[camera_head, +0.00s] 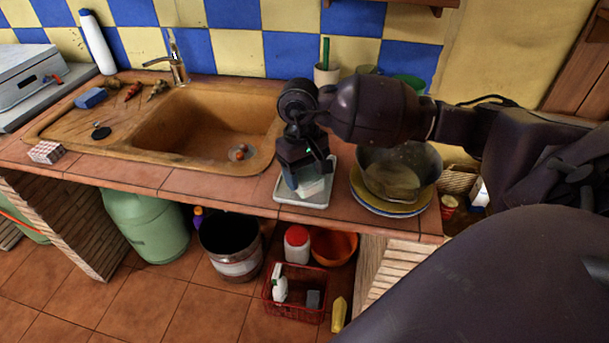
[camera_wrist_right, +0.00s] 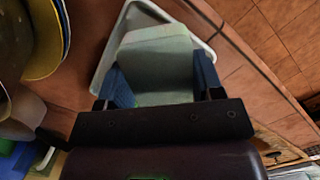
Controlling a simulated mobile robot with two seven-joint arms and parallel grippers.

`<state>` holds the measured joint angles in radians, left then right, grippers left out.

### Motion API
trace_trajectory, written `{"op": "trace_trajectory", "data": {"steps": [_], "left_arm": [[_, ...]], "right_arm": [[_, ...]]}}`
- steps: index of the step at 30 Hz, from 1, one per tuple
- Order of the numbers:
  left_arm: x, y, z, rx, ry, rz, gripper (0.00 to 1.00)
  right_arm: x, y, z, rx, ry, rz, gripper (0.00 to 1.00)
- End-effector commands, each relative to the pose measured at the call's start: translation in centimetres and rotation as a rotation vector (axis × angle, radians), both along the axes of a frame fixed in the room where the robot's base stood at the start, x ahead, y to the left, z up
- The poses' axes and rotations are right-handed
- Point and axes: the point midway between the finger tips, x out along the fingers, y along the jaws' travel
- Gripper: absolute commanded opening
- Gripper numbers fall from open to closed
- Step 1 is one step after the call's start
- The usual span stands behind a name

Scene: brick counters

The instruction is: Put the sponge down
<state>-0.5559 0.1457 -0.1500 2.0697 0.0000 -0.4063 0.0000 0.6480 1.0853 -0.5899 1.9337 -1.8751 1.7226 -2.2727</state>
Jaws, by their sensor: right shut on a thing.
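My right gripper (camera_head: 309,184) points down over a small white tray (camera_head: 283,193) at the counter's front edge, right of the sink. It is shut on a pale grey-green sponge (camera_head: 316,190). In the right wrist view the sponge (camera_wrist_right: 157,62) sits between the two blue finger pads, with the tray's rim (camera_wrist_right: 104,68) around and behind it. The sponge is over the tray; I cannot tell whether it touches the tray's floor. The gripper hides part of the sponge and tray. My left gripper is not in view.
A brown sink (camera_head: 205,130) lies to the left, with a blue block (camera_head: 91,97) on its drainboard. A metal pot (camera_head: 428,160) on stacked plates (camera_head: 385,210) stands close right of the tray. A red basket (camera_head: 293,313) is on the floor.

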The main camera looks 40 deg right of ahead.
Motion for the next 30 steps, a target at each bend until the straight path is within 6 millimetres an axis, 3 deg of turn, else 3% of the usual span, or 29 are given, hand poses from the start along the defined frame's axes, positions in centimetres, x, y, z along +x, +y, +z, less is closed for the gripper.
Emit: {"op": "trace_trajectory", "data": {"steps": [3,26,27,30], "left_arm": [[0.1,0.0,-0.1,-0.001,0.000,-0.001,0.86],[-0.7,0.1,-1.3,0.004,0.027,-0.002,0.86],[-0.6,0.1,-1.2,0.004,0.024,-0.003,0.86],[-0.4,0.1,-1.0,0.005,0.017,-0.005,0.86]], "right_arm": [[0.0,0.0,-0.9,-0.001,0.000,-0.001,0.35],[0.0,0.0,-2.2,-0.001,0.000,-0.001,0.35],[0.0,0.0,-2.1,-0.001,-0.001,-0.001,0.64],[0.0,0.0,-2.0,-0.001,-0.001,-0.001,0.79]]}}
